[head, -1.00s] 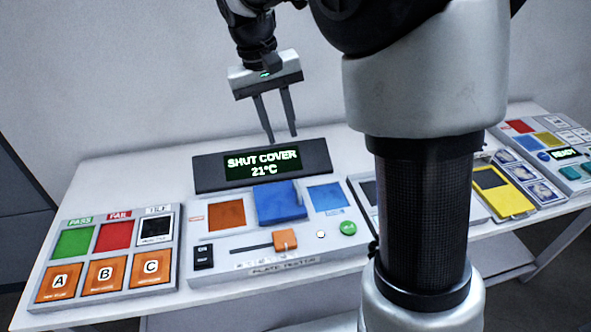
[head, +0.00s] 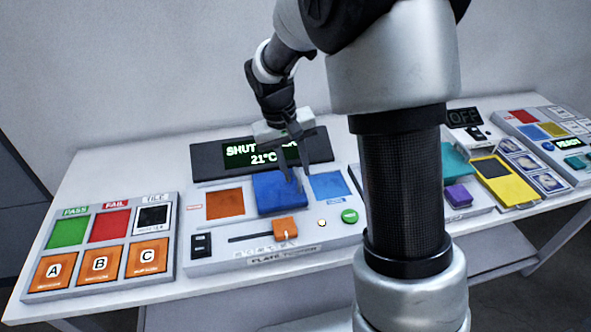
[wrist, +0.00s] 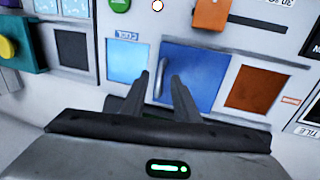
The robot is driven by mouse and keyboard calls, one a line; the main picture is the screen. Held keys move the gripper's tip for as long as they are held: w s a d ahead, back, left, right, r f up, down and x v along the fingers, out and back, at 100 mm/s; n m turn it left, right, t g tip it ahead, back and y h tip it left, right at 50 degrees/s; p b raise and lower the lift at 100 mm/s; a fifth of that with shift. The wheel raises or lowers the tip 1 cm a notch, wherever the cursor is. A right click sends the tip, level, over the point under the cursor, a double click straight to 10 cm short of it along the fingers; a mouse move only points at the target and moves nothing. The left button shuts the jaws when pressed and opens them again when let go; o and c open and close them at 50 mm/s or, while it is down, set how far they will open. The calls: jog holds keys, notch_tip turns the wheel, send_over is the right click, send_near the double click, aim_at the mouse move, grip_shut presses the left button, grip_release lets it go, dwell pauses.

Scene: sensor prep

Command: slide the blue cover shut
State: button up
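The blue cover (head: 268,198) sits on the plate tester panel, between an orange square (head: 225,203) and a light-blue square (head: 328,186). In the wrist view the blue cover (wrist: 203,72) has a pale upright handle (wrist: 161,78) along its edge on the light-blue side. My gripper (head: 302,182) is low over that edge of the cover. In the wrist view my gripper (wrist: 160,80) is open, with one finger on each side of the handle. I cannot tell whether either finger touches it. The display (head: 262,154) is partly hidden by my gripper.
An orange slider knob (head: 285,227) and a green button (head: 349,216) lie at the panel's front. A pad panel (head: 102,245) stands to the left. To the right are a purple block (head: 458,196) and a yellow tray (head: 510,188). My arm hides part of the bench.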

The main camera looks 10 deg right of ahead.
jog(key=shift+f, duration=0.15)
grip_shut()
jog(key=a+p, duration=0.1)
jog(key=a, duration=1.3)
jog(key=shift+a, duration=0.25)
grip_release()
jog(key=shift+a, duration=0.1)
